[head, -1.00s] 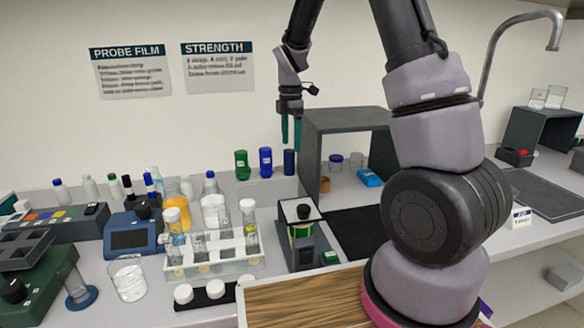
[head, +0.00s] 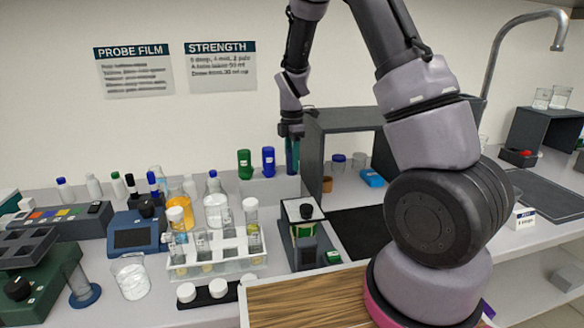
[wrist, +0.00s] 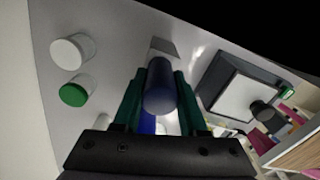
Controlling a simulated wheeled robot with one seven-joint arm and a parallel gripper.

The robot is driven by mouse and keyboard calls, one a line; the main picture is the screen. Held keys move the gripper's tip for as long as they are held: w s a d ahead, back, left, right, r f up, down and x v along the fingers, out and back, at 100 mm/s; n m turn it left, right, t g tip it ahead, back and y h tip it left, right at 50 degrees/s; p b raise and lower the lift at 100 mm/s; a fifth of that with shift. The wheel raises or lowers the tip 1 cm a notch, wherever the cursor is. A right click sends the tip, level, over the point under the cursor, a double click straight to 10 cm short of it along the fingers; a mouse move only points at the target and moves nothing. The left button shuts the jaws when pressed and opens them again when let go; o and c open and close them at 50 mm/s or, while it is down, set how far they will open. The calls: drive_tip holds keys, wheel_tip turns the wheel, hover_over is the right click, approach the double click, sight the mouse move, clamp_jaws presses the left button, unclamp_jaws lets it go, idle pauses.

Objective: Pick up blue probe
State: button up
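A plain dark blue cylinder, which fits the blue probe, stands upright on the raised back ledge. In the wrist view the blue probe (wrist: 160,88) is between the two teal fingers of my gripper (wrist: 160,95). The fingers lie on either side of it, and I see no clear grip on it; the fingers look open. In the head view my gripper (head: 292,158) points down at the right end of the ledge, and its fingers largely hide the probe.
A grey open box (head: 345,122) is close on the right.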

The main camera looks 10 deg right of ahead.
drive_tip(key=shift+c, duration=1.1)
drive_tip(key=shift+r, duration=0.15)
